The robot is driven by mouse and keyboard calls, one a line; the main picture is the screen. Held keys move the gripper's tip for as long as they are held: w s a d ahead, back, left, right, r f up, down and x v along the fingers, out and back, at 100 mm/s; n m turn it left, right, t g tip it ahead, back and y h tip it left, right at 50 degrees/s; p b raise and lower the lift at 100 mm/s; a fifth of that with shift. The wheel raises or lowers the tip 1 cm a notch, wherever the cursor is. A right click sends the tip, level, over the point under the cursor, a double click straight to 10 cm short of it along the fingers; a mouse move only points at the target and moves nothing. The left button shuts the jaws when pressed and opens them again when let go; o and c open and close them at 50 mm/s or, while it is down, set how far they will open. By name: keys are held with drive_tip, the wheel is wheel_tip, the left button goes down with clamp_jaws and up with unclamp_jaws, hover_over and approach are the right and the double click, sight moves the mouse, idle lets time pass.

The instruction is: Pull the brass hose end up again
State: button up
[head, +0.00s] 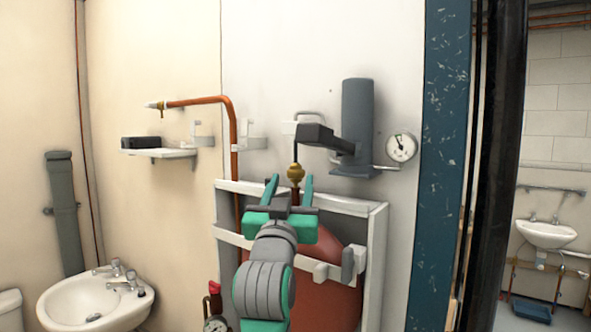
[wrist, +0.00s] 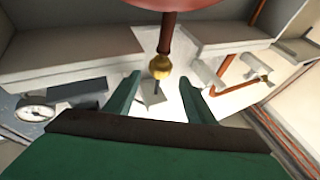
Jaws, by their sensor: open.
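The brass hose end (head: 295,172) is a small rounded fitting on a dark reddish hose, upright in front of the white wall panel. A thin dark stem runs up from it towards a dark grey block (head: 318,136). In the wrist view the brass hose end (wrist: 160,67) shows between and slightly beyond the fingertips, with gaps on both sides. My gripper (head: 290,181), green with a dark bar, is open and empty just below the brass fitting. The wrist view also shows its two spread fingers (wrist: 160,80). The lower hose is partly hidden behind my gripper.
A white frame (head: 376,225) holds a red tank (head: 335,280) behind and below my gripper. A grey cylinder (head: 357,120) and a round gauge (head: 401,147) are at upper right. A copper pipe (head: 233,135) rises at left. A sink (head: 95,303) stands at lower left.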

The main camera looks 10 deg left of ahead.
sight(294, 175)
drive_tip(key=x, duration=0.7)
drive_tip(key=shift+d, duration=0.1)
clamp_jaws()
drive_tip(key=shift+w+r, duration=0.1)
drive_tip(key=shift+r, duration=1.35)
unclamp_jaws()
drive_tip(key=a+v, duration=0.1)
drive_tip(key=v, duration=1)
drive_tip(key=shift+d, duration=0.35)
drive_tip(key=shift+o, duration=0.4)
drive_tip(key=shift+r, duration=0.1)
